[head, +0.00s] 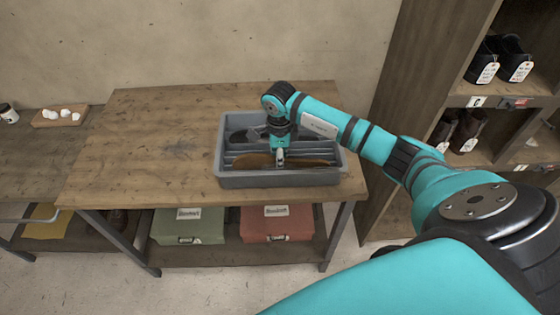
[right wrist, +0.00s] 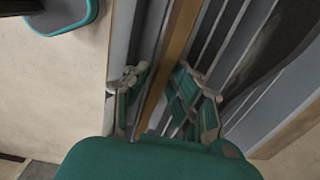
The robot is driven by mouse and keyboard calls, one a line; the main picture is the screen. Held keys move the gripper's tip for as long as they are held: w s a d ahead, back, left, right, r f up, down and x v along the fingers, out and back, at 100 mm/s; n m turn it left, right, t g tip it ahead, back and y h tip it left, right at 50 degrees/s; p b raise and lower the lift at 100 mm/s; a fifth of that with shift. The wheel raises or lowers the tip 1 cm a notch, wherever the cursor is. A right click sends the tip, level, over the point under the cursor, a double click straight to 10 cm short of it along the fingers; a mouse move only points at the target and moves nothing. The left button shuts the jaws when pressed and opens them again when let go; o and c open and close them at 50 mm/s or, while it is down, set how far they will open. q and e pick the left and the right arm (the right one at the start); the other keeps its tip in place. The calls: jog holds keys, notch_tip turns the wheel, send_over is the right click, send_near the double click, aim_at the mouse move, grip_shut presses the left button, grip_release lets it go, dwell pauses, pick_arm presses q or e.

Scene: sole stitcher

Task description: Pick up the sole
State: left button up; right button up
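A brown sole (head: 252,161) stands on its long edge in a slot near the front of the grey divided tray (head: 280,180). In the right wrist view the sole (right wrist: 178,42) is a narrow brown strip running between my fingers. My right gripper (head: 281,160) points down into the tray over the sole's middle. In the wrist view its fingers (right wrist: 165,90) are spread, one on each side of the sole, with gaps visible. The sole's lower part is hidden in the tray. My left gripper is not in view.
The tray sits on a wooden table (head: 140,150), whose left part is clear. A dark item (head: 238,136) lies in the tray's back left. Green (head: 188,226) and red (head: 277,224) boxes stand on the lower shelf. A shoe shelf (head: 400,90) stands at right.

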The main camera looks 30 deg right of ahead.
jog(key=shift+f, duration=0.35)
grip_shut()
jog(key=shift+r, duration=0.1)
